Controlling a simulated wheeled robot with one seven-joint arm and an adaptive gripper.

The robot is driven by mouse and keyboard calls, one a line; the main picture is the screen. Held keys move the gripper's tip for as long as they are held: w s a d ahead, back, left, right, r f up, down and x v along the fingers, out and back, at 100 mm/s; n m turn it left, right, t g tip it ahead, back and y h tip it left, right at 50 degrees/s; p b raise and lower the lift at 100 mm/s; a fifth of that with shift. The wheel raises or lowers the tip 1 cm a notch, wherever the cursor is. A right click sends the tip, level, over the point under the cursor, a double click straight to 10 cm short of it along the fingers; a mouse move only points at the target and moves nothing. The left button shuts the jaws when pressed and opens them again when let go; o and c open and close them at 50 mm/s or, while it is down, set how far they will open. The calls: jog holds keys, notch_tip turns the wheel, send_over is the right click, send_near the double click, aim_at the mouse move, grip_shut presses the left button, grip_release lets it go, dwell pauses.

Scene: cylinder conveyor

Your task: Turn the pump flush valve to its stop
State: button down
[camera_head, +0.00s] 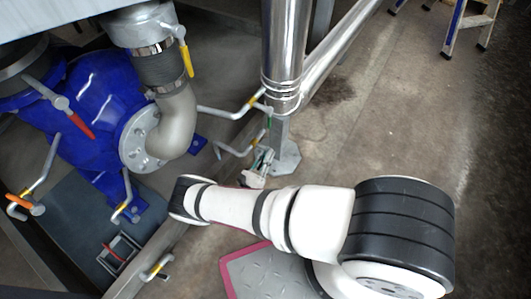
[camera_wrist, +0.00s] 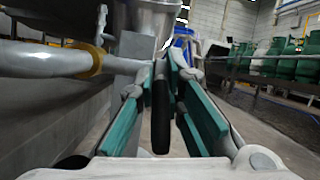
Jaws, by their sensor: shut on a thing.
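My gripper (camera_wrist: 165,78) has teal-padded fingers and is shut on a dark, upright handle (camera_wrist: 160,115), which appears to be the pump flush valve's lever. The handle lies between the two fingers, with its rounded lower end toward the wrist camera. The valve body behind it is hidden by the fingers. In the head view, my gripper (camera_head: 261,163) is small, beside the foot of the shiny vertical column. The handle is too small there to make out, and its turn angle cannot be told.
A pale pipe with a yellow band (camera_wrist: 97,60) runs close at the left of my gripper. The blue pump (camera_head: 95,95) with a red-handled lever (camera_head: 78,122) stands left. A shiny column (camera_head: 284,60) stands behind my gripper. Open floor (camera_head: 400,120) lies right.

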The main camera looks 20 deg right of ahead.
jog(key=shift+s+f, duration=0.1)
jog(key=c, duration=1.7)
grip_release()
jog(key=shift+o, duration=0.2)
jog(key=shift+v, duration=1.35)
jog(key=s+a, duration=0.7)
jog(key=a, duration=0.3)
